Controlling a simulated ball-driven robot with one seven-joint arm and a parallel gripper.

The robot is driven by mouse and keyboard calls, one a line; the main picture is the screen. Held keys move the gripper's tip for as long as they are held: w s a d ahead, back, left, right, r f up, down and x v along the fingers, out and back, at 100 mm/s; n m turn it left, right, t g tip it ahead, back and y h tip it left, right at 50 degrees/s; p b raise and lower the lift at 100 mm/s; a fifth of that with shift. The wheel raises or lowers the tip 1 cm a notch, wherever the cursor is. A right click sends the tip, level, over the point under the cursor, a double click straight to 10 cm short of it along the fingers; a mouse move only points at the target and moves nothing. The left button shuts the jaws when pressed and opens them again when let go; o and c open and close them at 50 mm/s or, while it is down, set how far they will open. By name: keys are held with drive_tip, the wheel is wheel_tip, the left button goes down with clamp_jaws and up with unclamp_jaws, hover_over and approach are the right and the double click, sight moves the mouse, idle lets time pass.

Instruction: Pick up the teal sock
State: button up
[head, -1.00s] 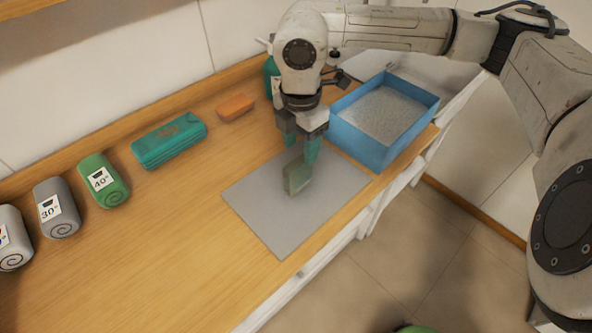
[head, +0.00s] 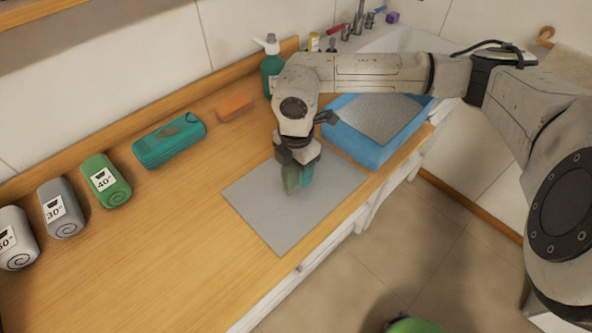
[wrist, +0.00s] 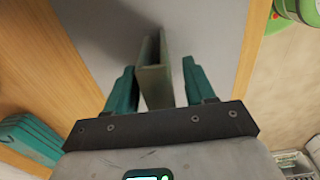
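A thin folded grey-green piece (head: 291,179), which I take for the sock although it looks more green than teal, stands upright on the grey mat (head: 262,219). My gripper (head: 298,175) points down over it with teal fingers. In the wrist view, the folded piece (wrist: 152,75) stands between the two fingers of my gripper (wrist: 158,85). The fingers are apart. A clear gap shows at the right finger, and the left finger is close beside the piece; I cannot tell whether it touches.
A blue box (head: 372,151) with a grey inside stands right of the mat. A teal case (head: 168,141), an orange block (head: 234,108), a pump bottle (head: 272,70) and several labelled rolls, one green (head: 105,181), line the back. The front-left wooden counter is clear.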

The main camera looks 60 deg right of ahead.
clamp_jaws()
idle(0.3)
drive_tip(key=shift+r, duration=0.1)
drive_tip(key=shift+r, duration=0.4)
wheel_tip(320, 180, up, 2)
drive_tip(key=shift+r, duration=0.1)
drive_tip(key=s+a+r+b, duration=0.4)
drive_tip(key=s+r, duration=0.6)
drive_tip(key=s, duration=0.3)
drive_tip(key=shift+a+b, duration=0.3)
drive_tip(key=shift+a, duration=0.2)
